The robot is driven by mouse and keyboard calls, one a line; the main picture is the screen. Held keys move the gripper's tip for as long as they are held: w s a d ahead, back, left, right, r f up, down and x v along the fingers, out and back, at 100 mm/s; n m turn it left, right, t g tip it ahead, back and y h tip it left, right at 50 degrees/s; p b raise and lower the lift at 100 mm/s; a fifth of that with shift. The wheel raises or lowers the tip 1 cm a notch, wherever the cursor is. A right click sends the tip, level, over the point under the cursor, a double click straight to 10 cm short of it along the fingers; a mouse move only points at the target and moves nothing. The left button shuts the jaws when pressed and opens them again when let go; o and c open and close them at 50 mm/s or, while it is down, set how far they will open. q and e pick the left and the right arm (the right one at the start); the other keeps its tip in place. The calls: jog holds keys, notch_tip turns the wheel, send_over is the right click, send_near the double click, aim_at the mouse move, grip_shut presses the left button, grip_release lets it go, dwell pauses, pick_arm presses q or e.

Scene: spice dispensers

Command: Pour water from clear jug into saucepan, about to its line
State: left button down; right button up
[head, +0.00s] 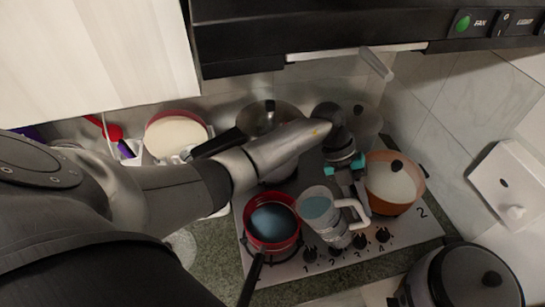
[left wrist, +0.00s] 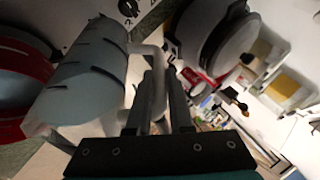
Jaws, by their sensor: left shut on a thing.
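The red saucepan (head: 287,242) sits on the hob with its dark handle toward the front. Bluish water shows inside it; I cannot make out its line. The clear jug (head: 328,229) is just right of the saucepan, with bluish water near its top. My left gripper (head: 357,188) is shut on the jug's pale handle. In the left wrist view the jug (left wrist: 88,80) is left of the fingers (left wrist: 160,98), with marks on its side, and the red saucepan (left wrist: 38,128) is at the left edge. I cannot tell how far the jug is tilted. My right gripper is not in view.
An orange pot (head: 393,205) with a lid stands right of the jug. A steel pan (head: 262,112) is at the back of the hob. Knobs (head: 335,252) line the hob's front. A cooker (head: 462,280) stands front right. A black hood (head: 330,25) hangs above.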

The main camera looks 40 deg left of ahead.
pick_arm(q)
jog(key=shift+a+r, duration=0.1)
jog(key=shift+r, duration=0.05)
jog(key=shift+s+a, duration=0.1)
jog(key=shift+a, duration=0.1)
jog(key=shift+r+h, duration=0.1)
jog(key=shift+h, duration=0.2)
jog(key=shift+s+a+r+t+h, duration=0.1)
jog(key=shift+s+a+t+h, duration=0.15)
jog(key=shift+a, duration=0.2)
jog(key=shift+r+h, duration=0.2)
jog(key=shift+h, duration=0.05)
jog(key=shift+s+a+r+m, duration=0.1)
jog(key=shift+a+r+m, duration=0.05)
jog(key=shift+a+m, duration=0.15)
jog(key=shift+d+r, duration=0.1)
jog(key=shift+s+a+r+t+h, duration=0.2)
jog(key=shift+a+r+t+h, duration=0.15)
jog(key=shift+a+r+h, duration=0.25)
dwell(0.3)
